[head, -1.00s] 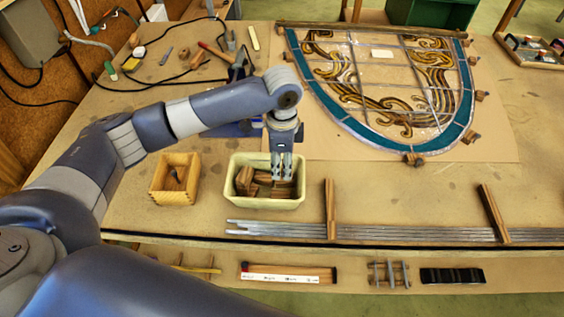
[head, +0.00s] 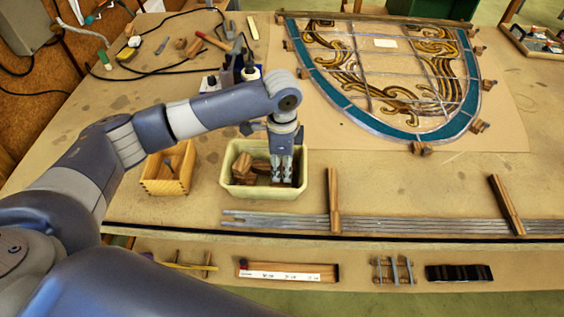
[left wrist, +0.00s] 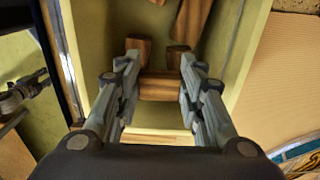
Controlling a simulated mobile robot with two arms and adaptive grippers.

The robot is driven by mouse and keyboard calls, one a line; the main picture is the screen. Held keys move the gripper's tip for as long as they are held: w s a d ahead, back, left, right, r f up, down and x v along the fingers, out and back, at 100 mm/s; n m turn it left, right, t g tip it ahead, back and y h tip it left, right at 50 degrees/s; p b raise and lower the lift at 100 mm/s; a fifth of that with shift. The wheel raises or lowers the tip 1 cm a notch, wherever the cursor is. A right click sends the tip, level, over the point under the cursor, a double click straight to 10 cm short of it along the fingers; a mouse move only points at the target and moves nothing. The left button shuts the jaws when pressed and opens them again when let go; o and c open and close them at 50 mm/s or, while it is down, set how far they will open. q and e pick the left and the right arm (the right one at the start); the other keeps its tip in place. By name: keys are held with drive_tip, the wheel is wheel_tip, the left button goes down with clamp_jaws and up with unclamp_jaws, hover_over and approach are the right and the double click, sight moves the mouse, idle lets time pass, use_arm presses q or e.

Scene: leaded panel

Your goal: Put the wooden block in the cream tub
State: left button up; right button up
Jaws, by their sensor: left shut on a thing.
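The cream tub (head: 262,192) stands near the front of the bench and holds several brown wooden blocks (head: 243,168). My left gripper (head: 281,183) points down inside the tub, toward its right side. In the left wrist view the left gripper (left wrist: 160,88) is shut on a wooden block (left wrist: 160,87), which lies crosswise between the fingertips, low in the tub. Other wooden blocks (left wrist: 192,18) lie beside it inside the tub (left wrist: 238,45). In the head view my fingers mostly hide the held block. My right gripper is not in view.
A small wooden box (head: 165,187) stands just left of the tub. Tools and cables (head: 190,45) lie at the back left.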

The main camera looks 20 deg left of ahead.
use_arm(q)
drive_tip(key=o, duration=0.8)
drive_tip(key=shift+o, duration=0.2)
drive_tip(key=shift+r, duration=0.1)
wheel_tip(320, 180, up, 8)
drive_tip(key=p, duration=0.9)
drive_tip(key=shift+f, duration=0.25)
wheel_tip(320, 180, up, 2)
drive_tip(key=shift+r+p, duration=0.2)
drive_tip(key=shift+p, duration=0.8)
drive_tip(key=shift+s+f, duration=0.1)
